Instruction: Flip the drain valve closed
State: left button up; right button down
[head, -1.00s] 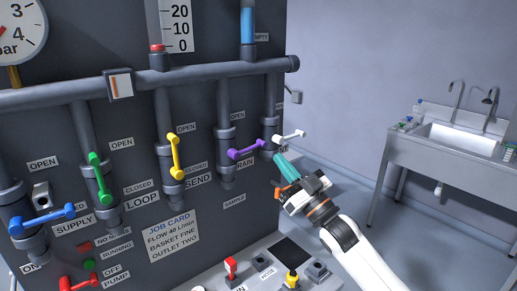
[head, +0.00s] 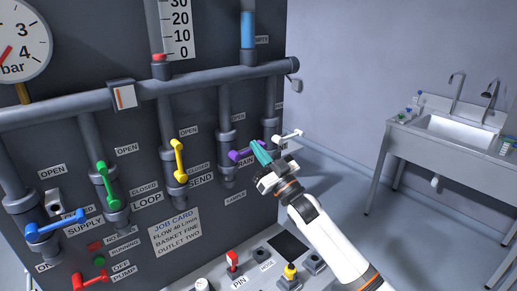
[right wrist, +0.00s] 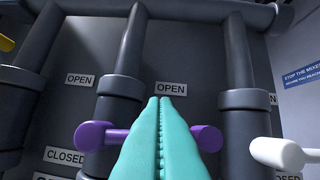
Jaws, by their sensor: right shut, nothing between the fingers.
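The drain valve has a purple lever (head: 237,156) on the vertical pipe above the partly hidden drain label (head: 245,163). The lever lies roughly crosswise to its pipe. It also shows in the right wrist view (right wrist: 96,136), where my fingers cover its middle. My right gripper (head: 257,146) has teal fingers, shut and empty, in front of the lever's right part. In the right wrist view the shut fingertips (right wrist: 164,100) point up the panel, just below an OPEN label (right wrist: 171,89). I cannot tell whether they touch the lever. My left gripper is not in view.
A white lever (head: 288,135) is close to the right of my fingers. Yellow (head: 178,160), green (head: 105,185) and blue (head: 56,226) levers stand to the left. A control console (head: 262,262) is below. A sink (head: 458,133) stands at the right.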

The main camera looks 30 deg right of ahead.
jog(key=shift+f+b, duration=0.65)
jog(key=shift+f, duration=0.15)
